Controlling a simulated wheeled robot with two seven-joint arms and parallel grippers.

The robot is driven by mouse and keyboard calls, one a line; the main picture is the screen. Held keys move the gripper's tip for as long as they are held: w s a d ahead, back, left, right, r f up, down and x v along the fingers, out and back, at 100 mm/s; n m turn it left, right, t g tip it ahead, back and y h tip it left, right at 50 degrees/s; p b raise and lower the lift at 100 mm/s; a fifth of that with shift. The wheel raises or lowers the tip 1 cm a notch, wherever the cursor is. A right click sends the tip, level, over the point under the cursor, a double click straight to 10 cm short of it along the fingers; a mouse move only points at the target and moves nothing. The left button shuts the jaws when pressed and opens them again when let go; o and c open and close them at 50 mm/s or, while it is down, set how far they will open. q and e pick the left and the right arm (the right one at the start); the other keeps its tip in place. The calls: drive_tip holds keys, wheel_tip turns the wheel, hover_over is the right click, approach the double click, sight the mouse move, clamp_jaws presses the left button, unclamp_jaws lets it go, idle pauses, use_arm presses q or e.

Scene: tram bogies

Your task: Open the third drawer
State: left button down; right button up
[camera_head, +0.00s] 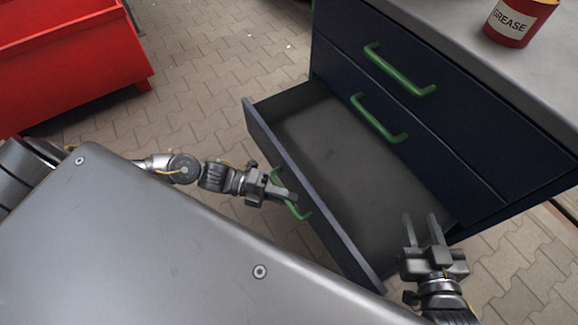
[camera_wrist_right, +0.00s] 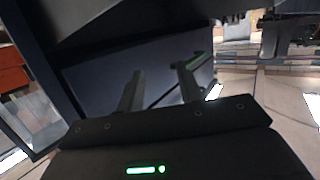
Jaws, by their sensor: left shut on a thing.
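A dark blue cabinet has green bar handles. Its lowest visible drawer, the third drawer (camera_head: 340,155), stands well pulled out, and its grey inside is empty. The two drawers above it, the top one (camera_head: 345,35) and the second one (camera_head: 440,150), are closed. My left gripper (camera_head: 285,194) is shut on the third drawer's green handle (camera_head: 301,212), at the outside of the drawer front. My right gripper (camera_head: 421,222) is open and empty above the right end of the open drawer. Its two spread fingers also show in the right wrist view (camera_wrist_right: 158,88).
A red grease tin (camera_head: 516,20) stands on the grey cabinet top (camera_head: 455,22). A red metal container (camera_head: 65,55) stands on the paved floor at the upper left. Clear paving (camera_head: 210,75) lies between it and the cabinet.

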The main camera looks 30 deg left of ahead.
use_arm(q)
drive_tip(key=shift+w+a, duration=0.1)
drive_tip(key=c, duration=1.7)
unclamp_jaws()
